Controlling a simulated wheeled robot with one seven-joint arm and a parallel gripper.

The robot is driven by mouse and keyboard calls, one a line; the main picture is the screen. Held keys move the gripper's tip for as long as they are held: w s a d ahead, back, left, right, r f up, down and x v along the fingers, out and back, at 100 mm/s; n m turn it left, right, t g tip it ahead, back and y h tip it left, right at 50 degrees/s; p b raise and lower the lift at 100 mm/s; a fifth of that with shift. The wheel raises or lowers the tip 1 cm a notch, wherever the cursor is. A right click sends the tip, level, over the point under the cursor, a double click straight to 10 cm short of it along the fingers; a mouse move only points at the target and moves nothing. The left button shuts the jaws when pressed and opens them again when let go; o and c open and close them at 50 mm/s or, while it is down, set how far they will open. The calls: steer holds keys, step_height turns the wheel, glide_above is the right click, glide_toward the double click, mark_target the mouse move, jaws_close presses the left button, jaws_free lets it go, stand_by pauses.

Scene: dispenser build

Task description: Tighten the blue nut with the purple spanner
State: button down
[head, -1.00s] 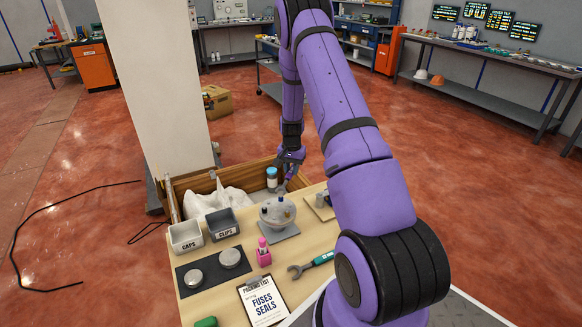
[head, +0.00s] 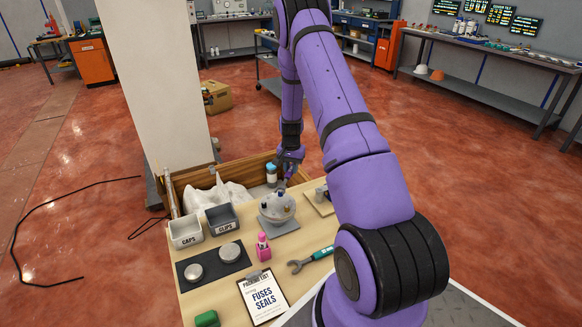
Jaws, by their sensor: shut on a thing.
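The grey round dispenser body (head: 277,209) stands on a grey plate (head: 284,229) on the wooden table, with small dark and bluish studs on top. Which of them is the blue nut is too small to tell. My gripper (head: 287,180) is just behind the dispenser, pointing down. It is shut on a slim tool, which I take to be the purple spanner. The tool's lower end is close to the dispenser's rear top edge. Whether it touches a nut, I cannot tell. The gripper and arm hide most of it.
A spanner with a teal handle (head: 318,256) lies at the front right, and a pink bottle (head: 263,246) stands in front of the dispenser. CAPS (head: 185,232) and CLIPS (head: 222,219) bins are at left. A blue-capped bottle (head: 271,175) stands behind. A white pillar (head: 155,80) rises behind left.

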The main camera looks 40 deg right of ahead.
steer(key=shift+f, duration=0.75)
steer(key=shift+s, duration=0.1)
stand_by(0.5)
steer(key=shift+s+d+m, duration=0.25)
steer(key=shift+s+m, duration=0.25)
steer(key=shift+m, duration=0.1)
steer(key=shift+s+d+m, duration=0.25)
steer(key=shift+s+m, duration=0.25)
steer(key=shift+m, duration=0.1)
steer(key=shift+s, duration=0.15)
steer(key=shift+s+d+m, duration=0.25)
steer(key=shift+s+m, duration=0.8)
steer(key=shift+m, duration=0.05)
steer(key=shift+s, duration=0.15)
